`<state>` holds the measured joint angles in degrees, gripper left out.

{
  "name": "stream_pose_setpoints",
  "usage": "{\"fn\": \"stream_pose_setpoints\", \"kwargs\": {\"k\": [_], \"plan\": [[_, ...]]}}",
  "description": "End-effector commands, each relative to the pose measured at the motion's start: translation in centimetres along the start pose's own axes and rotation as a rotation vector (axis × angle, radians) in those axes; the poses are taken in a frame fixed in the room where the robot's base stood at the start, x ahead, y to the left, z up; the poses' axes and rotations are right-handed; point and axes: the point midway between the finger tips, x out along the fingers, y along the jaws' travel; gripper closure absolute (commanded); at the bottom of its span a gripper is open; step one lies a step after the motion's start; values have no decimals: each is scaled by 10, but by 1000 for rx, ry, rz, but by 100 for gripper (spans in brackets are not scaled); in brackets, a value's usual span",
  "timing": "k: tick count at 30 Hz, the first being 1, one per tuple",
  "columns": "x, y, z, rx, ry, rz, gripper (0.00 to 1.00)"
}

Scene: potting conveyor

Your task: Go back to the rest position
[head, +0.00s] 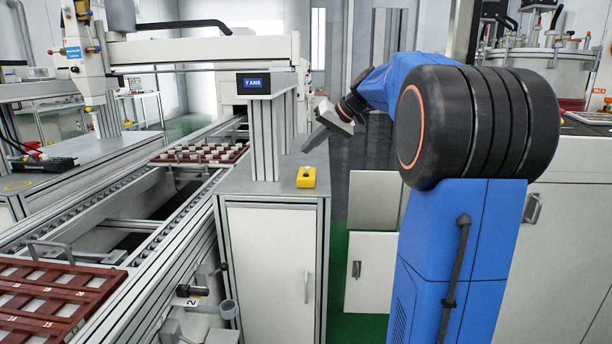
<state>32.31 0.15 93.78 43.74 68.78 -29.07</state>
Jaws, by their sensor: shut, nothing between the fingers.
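My blue and black arm stands at the right in the head view, bent over toward the left. My gripper (316,139) is at its end, above the right side of the grey cabinet top (240,181). Its fingers look closed, with nothing held. It is apart from the small yellow block (306,177), which sits on the cabinet top below and slightly left of it.
A conveyor (165,215) runs along the left, with a brown tray of white pieces (200,153) farther back and a numbered brown tray (50,300) in front. A gantry post with a "Y AXIS" display (254,83) rises from the cabinet. White cabinets (570,230) stand right.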

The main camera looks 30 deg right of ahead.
Motion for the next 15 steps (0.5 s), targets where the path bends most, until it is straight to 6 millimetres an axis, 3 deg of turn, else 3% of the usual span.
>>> {"fn": "stream_pose_setpoints", "kwargs": {"k": [15], "plan": [[1, -5, 8, -2, -8, 6, 100]]}}
